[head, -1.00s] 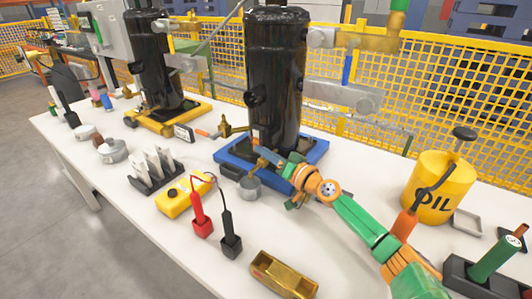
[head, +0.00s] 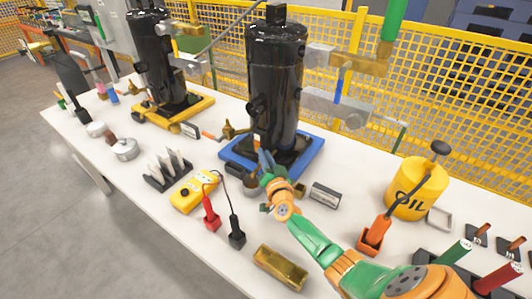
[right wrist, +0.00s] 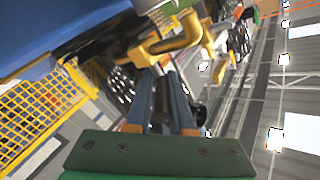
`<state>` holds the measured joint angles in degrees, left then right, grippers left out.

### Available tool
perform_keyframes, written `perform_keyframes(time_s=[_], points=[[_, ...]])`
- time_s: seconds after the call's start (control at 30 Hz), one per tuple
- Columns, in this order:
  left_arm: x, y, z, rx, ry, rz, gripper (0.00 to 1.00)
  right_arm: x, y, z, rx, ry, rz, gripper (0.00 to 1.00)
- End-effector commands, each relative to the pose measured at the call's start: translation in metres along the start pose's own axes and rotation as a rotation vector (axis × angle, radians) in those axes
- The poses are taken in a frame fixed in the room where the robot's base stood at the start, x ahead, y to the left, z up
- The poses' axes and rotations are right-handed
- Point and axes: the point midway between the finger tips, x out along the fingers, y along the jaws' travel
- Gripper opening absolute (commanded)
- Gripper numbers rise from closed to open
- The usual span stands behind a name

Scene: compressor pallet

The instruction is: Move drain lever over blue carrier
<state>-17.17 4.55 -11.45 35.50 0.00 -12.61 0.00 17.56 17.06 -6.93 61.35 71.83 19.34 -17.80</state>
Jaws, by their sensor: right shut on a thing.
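The blue carrier (head: 313,152) lies on the white table under the nearer black compressor (head: 275,85). My right gripper (head: 266,162) is at the carrier's front edge, its fingers pointing at the brass drain fittings there. In the right wrist view, my right gripper (right wrist: 163,100) is shut on a dark rod-like piece, which looks like the drain lever (right wrist: 162,98). A brass fitting (right wrist: 170,40) shows just beyond it. In the head view the fingers hide the lever, so its angle cannot be told. My left gripper is not in view.
A dark grey cup (head: 243,184) stands left of my gripper.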

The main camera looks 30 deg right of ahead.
Motion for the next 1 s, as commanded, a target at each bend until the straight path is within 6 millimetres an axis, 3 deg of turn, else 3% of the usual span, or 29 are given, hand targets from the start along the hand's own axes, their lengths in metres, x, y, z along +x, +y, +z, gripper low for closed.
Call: perform_keyframes(time_s=[0.07,0.1,0.17,0.47,0.6,0.8,1.0], points=[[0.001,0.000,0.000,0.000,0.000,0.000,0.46,-0.001,0.000,0.002,0.001,-0.006,-0.002,0.00],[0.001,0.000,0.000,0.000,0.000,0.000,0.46,-0.001,0.000,0.002,0.001,-0.006,-0.002,0.31],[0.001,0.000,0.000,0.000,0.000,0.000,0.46,-0.001,0.000,0.002,0.001,-0.006,-0.002,0.46],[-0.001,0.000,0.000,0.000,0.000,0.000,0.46,-0.002,0.000,0.001,0.000,-0.005,-0.001,0.46],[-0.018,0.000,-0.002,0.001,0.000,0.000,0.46,-0.026,-0.003,-0.003,0.001,-0.008,0.000,0.46],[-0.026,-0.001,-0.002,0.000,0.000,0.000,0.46,-0.064,-0.002,0.001,0.001,-0.008,-0.001,0.46],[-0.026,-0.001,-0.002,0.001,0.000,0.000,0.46,-0.072,-0.001,0.002,0.000,-0.005,-0.002,0.46]])
